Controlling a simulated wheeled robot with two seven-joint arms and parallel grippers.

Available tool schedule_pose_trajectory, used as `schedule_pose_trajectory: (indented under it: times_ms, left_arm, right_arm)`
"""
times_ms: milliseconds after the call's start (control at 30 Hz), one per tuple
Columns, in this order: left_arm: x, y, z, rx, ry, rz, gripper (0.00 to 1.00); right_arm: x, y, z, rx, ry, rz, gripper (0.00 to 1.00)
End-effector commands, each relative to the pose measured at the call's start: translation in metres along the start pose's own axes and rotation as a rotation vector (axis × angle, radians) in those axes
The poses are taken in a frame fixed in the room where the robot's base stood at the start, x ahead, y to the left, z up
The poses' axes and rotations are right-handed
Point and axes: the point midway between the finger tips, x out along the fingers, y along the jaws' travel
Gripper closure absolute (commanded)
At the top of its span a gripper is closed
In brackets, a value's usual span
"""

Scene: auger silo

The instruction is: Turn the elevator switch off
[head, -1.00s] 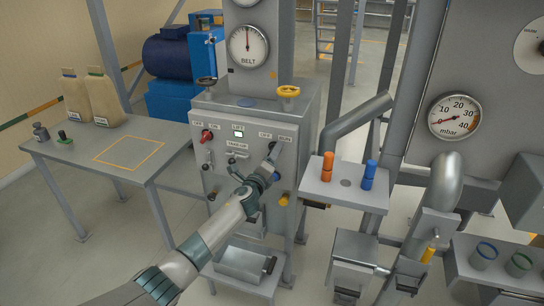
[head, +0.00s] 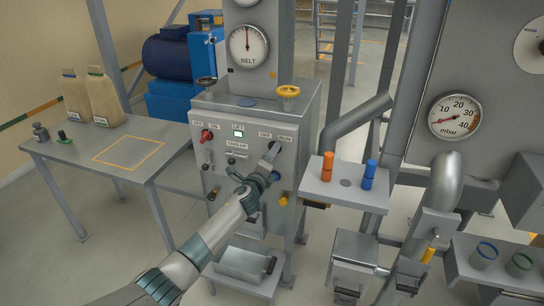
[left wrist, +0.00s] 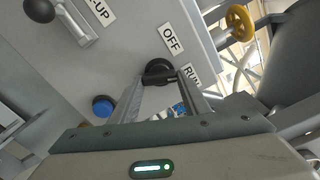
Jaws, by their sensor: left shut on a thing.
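The elevator switch is a black rotary knob on the grey control box (head: 224,172), by the labels OFF and RUN. In the left wrist view the black knob (left wrist: 158,69) sits below the OFF label (left wrist: 171,39), with the RUN label (left wrist: 191,77) to its right. My left gripper (head: 272,156) is at the knob, its fingers on either side and shut on it. The fingers hide part of the knob, so I cannot tell exactly where it points. A small LIFT lamp (head: 239,134) is lit green. My right gripper is not in view.
A red switch (head: 206,136) with its own OFF and ON labels is at the panel's left. A blue button (left wrist: 103,106) and a black-balled TAKE-UP lever (left wrist: 40,9) are near my gripper. A yellow handwheel (head: 288,92) stands on top of the box.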

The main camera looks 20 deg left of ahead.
Motion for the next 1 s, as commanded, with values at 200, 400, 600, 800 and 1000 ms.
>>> schedule_pose_trajectory:
  times_ms: [200, 400, 600, 800, 1000]
  left_arm:
    - [0.000, 0.001, -0.001, -0.152, 0.000, 0.000, 0.80]
    - [0.000, 0.000, -0.001, -0.334, 0.000, 0.001, 0.80]
    - [0.000, -0.001, 0.000, -0.524, 0.000, 0.001, 0.80]
    - [0.000, -0.002, 0.000, -0.703, 0.000, 0.001, 0.80]
    - [-0.001, -0.002, 0.001, -0.841, 0.000, 0.002, 0.80]
  right_arm:
    - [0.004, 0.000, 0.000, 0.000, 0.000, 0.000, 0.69]
    - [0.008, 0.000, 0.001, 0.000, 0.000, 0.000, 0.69]
    - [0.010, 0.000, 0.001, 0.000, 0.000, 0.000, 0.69]
    - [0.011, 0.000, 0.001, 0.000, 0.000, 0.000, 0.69]
    - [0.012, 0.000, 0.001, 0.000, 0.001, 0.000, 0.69]
